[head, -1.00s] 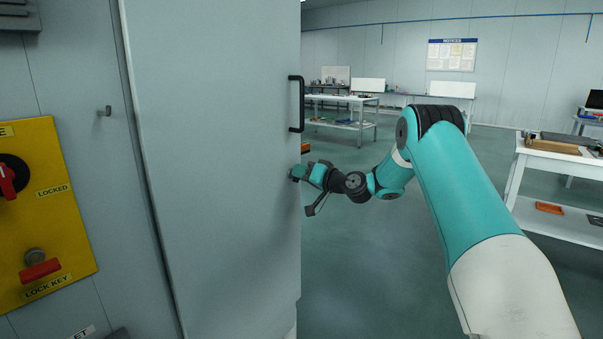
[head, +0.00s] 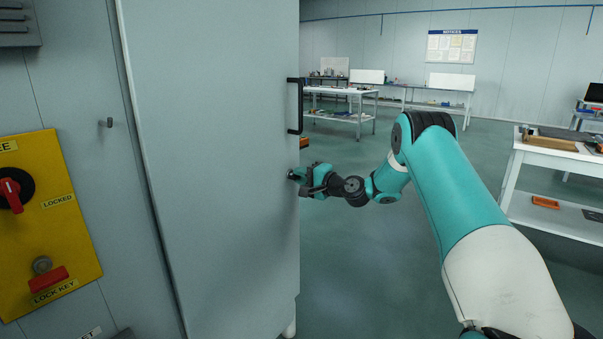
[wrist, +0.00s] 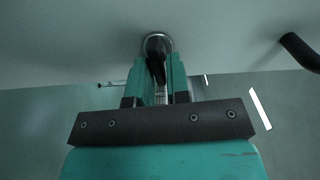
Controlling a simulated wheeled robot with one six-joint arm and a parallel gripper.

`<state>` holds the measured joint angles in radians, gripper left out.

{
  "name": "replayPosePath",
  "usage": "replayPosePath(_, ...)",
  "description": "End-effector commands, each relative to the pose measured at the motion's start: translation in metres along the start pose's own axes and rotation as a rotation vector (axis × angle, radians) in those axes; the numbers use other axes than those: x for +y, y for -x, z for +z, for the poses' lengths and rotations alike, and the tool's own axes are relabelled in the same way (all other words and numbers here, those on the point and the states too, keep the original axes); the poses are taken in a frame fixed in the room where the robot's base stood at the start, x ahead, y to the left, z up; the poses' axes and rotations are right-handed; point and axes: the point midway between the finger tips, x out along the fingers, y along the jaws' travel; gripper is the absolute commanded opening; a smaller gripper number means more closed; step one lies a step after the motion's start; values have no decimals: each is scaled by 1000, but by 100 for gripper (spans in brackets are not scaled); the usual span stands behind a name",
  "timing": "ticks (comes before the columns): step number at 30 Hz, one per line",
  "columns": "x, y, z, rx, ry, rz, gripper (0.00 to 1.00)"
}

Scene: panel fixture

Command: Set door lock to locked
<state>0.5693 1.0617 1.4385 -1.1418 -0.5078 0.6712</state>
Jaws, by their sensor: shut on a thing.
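The pale grey door (head: 215,150) fills the middle of the head view. My gripper (head: 294,175) is at the door's right edge, below the black handle. In the wrist view, my gripper (wrist: 159,62) has its teal fingers on either side of a dark lock knob (wrist: 156,44) with a silver ring at the door face. The gripper is shut on this knob. The knob's lower part is between the fingers, and its turn position is hard to read. In the head view the knob is hidden by the gripper.
A black pull handle (head: 294,105) stands out from the door above my gripper, and a dark bar of it shows in the wrist view (wrist: 300,50). A yellow panel (head: 75,235) with a red rotary switch (head: 12,192) is at left. The floor right of the door is open.

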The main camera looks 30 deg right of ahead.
Motion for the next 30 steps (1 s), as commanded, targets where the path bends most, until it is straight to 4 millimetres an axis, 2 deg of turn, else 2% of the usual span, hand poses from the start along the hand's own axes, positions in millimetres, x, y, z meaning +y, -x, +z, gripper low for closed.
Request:
replayPosePath(9, 1, 1, -3, 7, -87, 0, 0)
replayPosePath(23, 1, 1, -3, 7, -97, -1, 0)
replayPosePath(24, 1, 1, -3, 7, -97, -1, 24)
replayPosePath(25, 1, 1, -2, 6, -97, -1, 30)
replayPosePath(26, 1, 1, -2, 6, -97, -1, 35)
replayPosePath(30, 1, 0, -2, 4, -97, 0, 35)
